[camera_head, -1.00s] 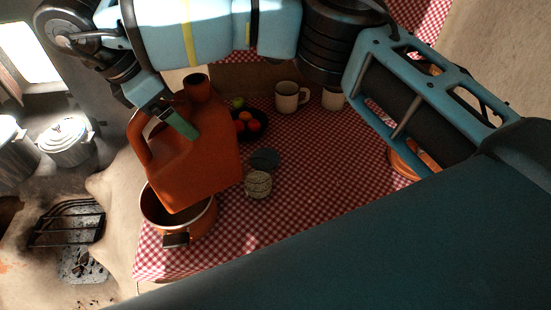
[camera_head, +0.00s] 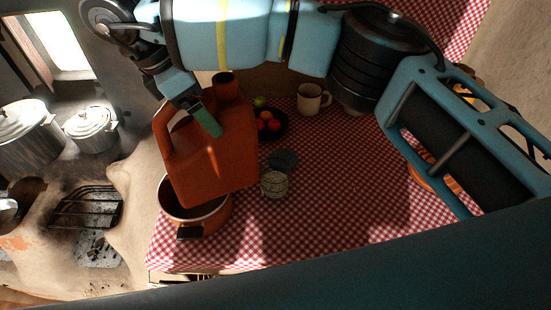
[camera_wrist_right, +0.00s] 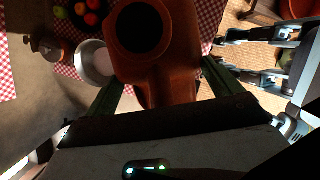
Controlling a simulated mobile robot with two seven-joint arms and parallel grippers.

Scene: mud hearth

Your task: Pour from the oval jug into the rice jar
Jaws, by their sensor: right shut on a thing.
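The orange oval jug (camera_head: 212,155) has a side handle and a dark round mouth at its top. It hangs roughly upright over the orange pot. My right gripper (camera_head: 205,118) is shut on the jug, on its upper part; in the right wrist view the jug (camera_wrist_right: 170,65) sits between the fingers, mouth toward the camera. A small pale patterned jar (camera_head: 274,185), apparently the rice jar, stands on the checked cloth just right of the jug's lower part. What it holds is too small to tell.
The orange pot (camera_head: 196,229) with white inside stands beneath the jug. A dark round disc (camera_head: 284,159) lies behind the jar. A dark fruit bowl (camera_head: 283,132) and a pale mug (camera_head: 310,98) stand farther back. Metal pots (camera_head: 92,130) stand left.

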